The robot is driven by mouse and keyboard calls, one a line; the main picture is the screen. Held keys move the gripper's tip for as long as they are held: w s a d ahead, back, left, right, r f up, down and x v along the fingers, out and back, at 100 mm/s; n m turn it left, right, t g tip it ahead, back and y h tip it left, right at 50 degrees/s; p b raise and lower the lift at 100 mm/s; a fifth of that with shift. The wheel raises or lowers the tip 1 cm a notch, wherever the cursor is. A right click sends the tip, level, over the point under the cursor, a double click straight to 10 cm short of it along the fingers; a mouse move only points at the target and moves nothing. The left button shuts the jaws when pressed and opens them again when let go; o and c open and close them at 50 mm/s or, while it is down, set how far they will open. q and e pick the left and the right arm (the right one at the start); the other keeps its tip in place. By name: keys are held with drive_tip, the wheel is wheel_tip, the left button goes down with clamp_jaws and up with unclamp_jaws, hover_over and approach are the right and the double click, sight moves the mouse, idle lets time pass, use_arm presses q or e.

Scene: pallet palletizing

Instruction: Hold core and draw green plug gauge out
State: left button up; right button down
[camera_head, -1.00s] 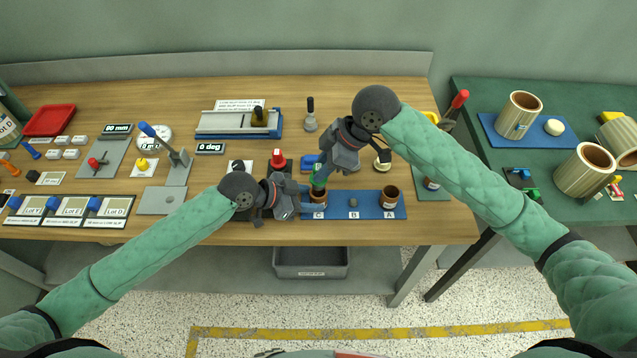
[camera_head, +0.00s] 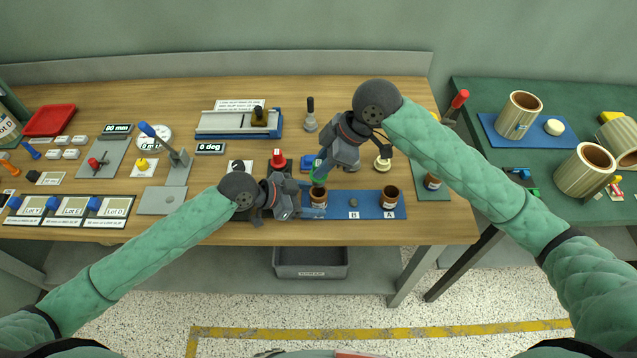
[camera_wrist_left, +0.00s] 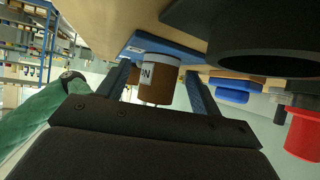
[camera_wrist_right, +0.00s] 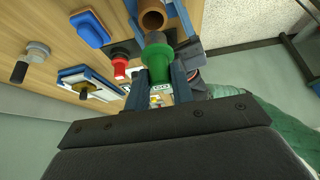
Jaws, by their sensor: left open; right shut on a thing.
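The brown core (camera_head: 319,199) with a white label stands at the left end of the blue fixture plate (camera_head: 368,204). It also shows in the left wrist view (camera_wrist_left: 158,76), between the two fingers of my left gripper (camera_head: 314,204). That gripper is open, with one finger on each side of the core. My right gripper (camera_head: 319,168) is shut on the green plug gauge (camera_wrist_right: 165,66), just above the core. The core's open top shows in the right wrist view (camera_wrist_right: 152,17). The gauge's lower end appears clear of it. Contact between the left fingers and core cannot be told.
Another brown core (camera_head: 390,198) stands at spot A of the plate, and a small grey peg (camera_head: 353,202) is at spot B. A red-topped knob (camera_head: 278,158) and a blue block (camera_head: 308,162) stand behind the left gripper. A grey bin (camera_head: 310,262) sits below the table.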

use_arm(q)
drive_tip(key=shift+v, duration=6)
